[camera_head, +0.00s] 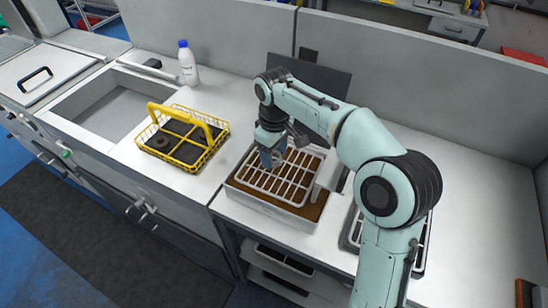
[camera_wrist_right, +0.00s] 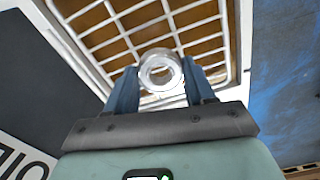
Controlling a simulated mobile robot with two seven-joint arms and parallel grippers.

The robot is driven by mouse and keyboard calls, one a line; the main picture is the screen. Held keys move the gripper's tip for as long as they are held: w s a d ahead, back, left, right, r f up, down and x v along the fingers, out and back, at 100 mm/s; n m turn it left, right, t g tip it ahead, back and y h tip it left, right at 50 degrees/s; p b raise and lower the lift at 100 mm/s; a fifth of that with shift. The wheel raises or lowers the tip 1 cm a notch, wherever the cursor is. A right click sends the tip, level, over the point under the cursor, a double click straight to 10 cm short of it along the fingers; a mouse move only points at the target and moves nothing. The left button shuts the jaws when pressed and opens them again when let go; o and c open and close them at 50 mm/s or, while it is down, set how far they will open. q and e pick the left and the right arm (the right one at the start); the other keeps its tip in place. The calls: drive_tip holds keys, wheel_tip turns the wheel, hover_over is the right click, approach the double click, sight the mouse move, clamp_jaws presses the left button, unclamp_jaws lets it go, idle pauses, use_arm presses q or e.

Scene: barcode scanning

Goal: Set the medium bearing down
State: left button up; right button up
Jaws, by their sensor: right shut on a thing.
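The medium bearing (camera_wrist_right: 160,70) is a shiny metal ring, seen in the right wrist view between the two blue fingers. My right gripper (camera_wrist_right: 161,88) is shut on it and holds it over a white grid. In the head view my right gripper (camera_head: 272,158) is over the left part of the white grid rack (camera_head: 285,180), which sits in a tray with a brown floor (camera_head: 310,211). The bearing is hard to make out in the head view. Whether it touches the grid cannot be told. My left gripper is not in view.
A yellow wire basket (camera_head: 184,138) with dark compartments stands on the counter to the left, holding a dark ring. A white bottle with a blue cap (camera_head: 188,65) stands behind it near a sink (camera_head: 105,110). A dark panel (camera_head: 318,80) stands behind the tray.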

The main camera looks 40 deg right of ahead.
sight(274, 157)
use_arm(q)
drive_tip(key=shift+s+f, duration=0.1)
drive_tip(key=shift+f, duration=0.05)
use_arm(e)
drive_tip(key=shift+f, duration=0.7)
drive_tip(key=shift+f, duration=0.2)
drive_tip(key=o, duration=1.1)
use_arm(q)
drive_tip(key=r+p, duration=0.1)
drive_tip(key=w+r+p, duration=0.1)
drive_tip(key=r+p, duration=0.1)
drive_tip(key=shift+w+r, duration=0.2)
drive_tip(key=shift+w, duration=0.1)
use_arm(e)
wheel_tip(274, 157, up, 12)
drive_tip(key=shift+r, duration=0.2)
